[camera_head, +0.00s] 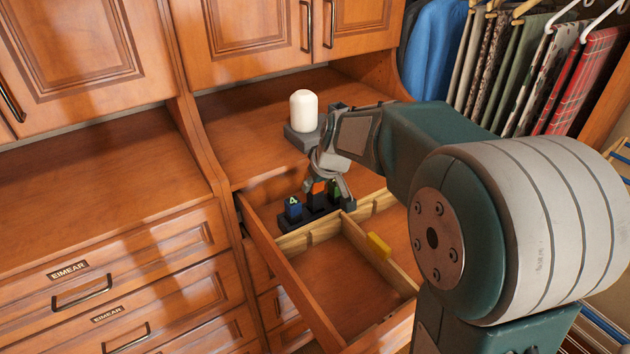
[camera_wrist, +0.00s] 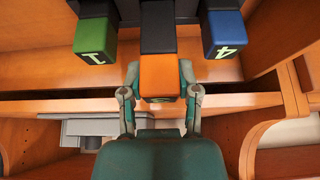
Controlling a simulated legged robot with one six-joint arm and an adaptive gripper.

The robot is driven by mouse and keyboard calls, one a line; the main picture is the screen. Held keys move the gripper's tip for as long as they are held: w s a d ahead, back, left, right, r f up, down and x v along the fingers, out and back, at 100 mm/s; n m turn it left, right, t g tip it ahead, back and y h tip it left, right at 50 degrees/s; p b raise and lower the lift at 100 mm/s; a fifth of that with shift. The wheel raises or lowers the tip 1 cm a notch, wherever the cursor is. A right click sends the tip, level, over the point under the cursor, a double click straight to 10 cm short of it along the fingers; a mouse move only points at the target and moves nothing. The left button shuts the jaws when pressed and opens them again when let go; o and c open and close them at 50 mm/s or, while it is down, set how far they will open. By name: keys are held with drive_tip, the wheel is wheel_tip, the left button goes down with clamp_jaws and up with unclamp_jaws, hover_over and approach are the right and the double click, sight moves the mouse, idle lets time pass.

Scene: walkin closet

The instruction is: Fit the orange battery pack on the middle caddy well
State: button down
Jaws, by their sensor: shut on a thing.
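A black caddy (camera_head: 318,213) stands in the open drawer, with a blue pack marked 4 (camera_head: 293,207) at its left and a green pack (camera_head: 334,188) at its right. My gripper (camera_head: 321,184) is over the middle of the caddy, shut on the orange battery pack (camera_head: 318,188). In the wrist view the orange pack (camera_wrist: 160,76) sits between both fingertips, in line with the black middle well (camera_wrist: 158,28). The green pack marked 1 (camera_wrist: 95,41) and the blue pack (camera_wrist: 223,35) flank it. Whether the orange pack is fully seated cannot be told.
The drawer has wooden dividers (camera_head: 310,233) and a yellow block (camera_head: 378,245) on one divider. A white rounded cylinder (camera_head: 303,108) shows above and behind the gripper. Hanging clothes (camera_head: 520,75) are at the right. The front drawer compartment is clear.

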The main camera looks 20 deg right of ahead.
sight(315, 196)
drive_tip(key=shift+f, duration=1.85)
idle(0.6)
drive_tip(key=shift+c, duration=1.3)
unclamp_jaws()
drive_tip(key=v, duration=1.2)
